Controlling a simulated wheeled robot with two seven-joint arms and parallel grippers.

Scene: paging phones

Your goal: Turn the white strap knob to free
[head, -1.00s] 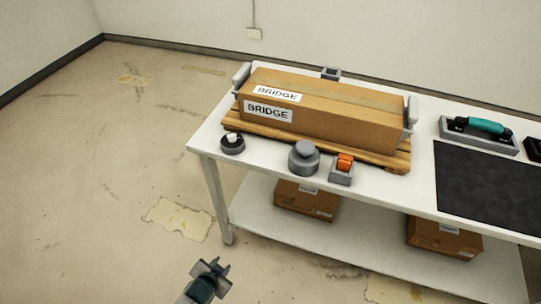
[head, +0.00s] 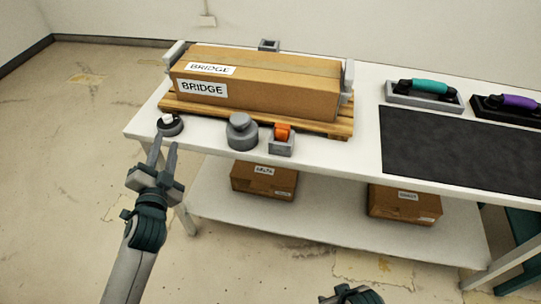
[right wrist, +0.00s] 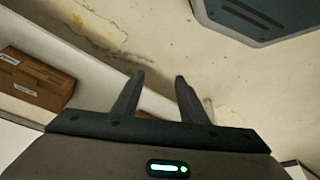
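The white strap knob (head: 168,118) sits on a dark round base (head: 171,128) at the left front corner of the white table (head: 350,152). My left gripper (head: 163,152) is open, with its two fingers pointing up at the knob from just in front of the table edge. In the head view the fingertips lie just below the base; I cannot tell whether they touch it. My right gripper's fingers are hidden in the head view, where only a dark part shows at the bottom edge. In the right wrist view my right gripper (right wrist: 160,85) is open and empty.
A long cardboard box labelled BRIDGE (head: 262,85) lies on a wooden pallet (head: 345,124). A grey round knob (head: 242,131) and an orange switch (head: 282,132) stand right of the white knob. Phones with teal (head: 429,86) and purple (head: 519,102) handsets stand beyond a black mat (head: 455,150).

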